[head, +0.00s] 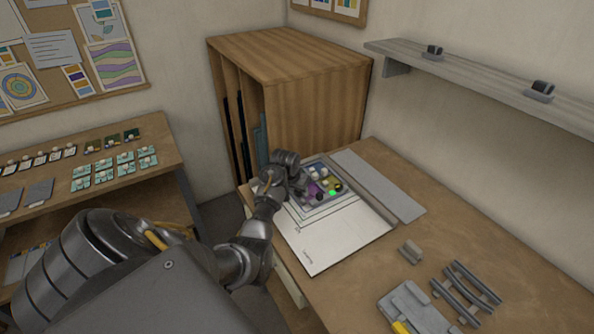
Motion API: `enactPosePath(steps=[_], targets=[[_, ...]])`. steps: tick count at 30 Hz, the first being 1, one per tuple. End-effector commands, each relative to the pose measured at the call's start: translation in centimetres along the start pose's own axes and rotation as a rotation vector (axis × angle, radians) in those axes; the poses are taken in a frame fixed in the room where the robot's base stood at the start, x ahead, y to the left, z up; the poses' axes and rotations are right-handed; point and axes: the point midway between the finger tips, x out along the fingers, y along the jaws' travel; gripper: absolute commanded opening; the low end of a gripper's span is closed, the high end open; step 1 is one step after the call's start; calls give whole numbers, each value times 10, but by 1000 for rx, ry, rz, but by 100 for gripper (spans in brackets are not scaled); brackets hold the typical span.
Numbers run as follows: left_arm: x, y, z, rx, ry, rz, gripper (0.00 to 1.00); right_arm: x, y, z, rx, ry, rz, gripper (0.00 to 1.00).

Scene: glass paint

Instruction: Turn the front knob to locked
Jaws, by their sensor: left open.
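A small panel or tray (342,196) with several coloured round pieces lies on the right-hand worktable, at the far end of a white sheet. A bright green spot (333,193) shows on it, with purple, yellow, blue and dark pieces around it. I cannot tell which piece, if any, is the front knob; the parts are too small. My left gripper (299,181) is open at the panel's left edge, and its wrist hides part of that side. I cannot tell whether the fingers touch anything. My right gripper is not in view.
The white sheet (335,238) lies before the panel, with a grey strip (378,185) beside it. A wooden cabinet (315,100) stands behind. Grey fixtures (466,290) sit at the front right. A wall shelf (480,80) overhangs the right. The left table (150,135) holds small cards.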

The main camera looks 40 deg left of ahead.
Motion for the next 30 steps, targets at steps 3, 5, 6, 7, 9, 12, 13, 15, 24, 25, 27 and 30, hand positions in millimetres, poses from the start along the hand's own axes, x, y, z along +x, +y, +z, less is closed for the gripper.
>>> enactPosePath(steps=[3, 5, 6, 7, 9, 12, 13, 15, 24, 25, 27, 30], targets=[[9, 0, 0, -1, -1, 0, 51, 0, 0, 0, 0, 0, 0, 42], [12, 0, 0, -1, 0, -1, 51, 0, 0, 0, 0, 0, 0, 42], [12, 0, 0, -1, 1, -1, 51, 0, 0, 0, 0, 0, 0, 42], [12, 0, 0, -1, 1, -1, 51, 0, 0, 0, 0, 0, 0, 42], [13, 0, 0, -1, 1, -1, 51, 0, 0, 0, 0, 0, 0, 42], [12, 0, 0, -1, 1, -1, 51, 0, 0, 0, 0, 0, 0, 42], [12, 0, 0, -1, 1, -1, 51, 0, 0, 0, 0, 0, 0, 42], [12, 0, 0, -1, 1, -1, 44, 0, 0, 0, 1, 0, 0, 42], [12, 0, 0, -1, 1, 0, 7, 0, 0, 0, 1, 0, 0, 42], [12, 0, 0, -1, 1, 0, 7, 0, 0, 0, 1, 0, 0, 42], [12, 0, 0, 2, 1, 1, 7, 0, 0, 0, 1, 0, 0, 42], [12, 0, 0, 14, 1, 6, 7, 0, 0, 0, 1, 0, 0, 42]])
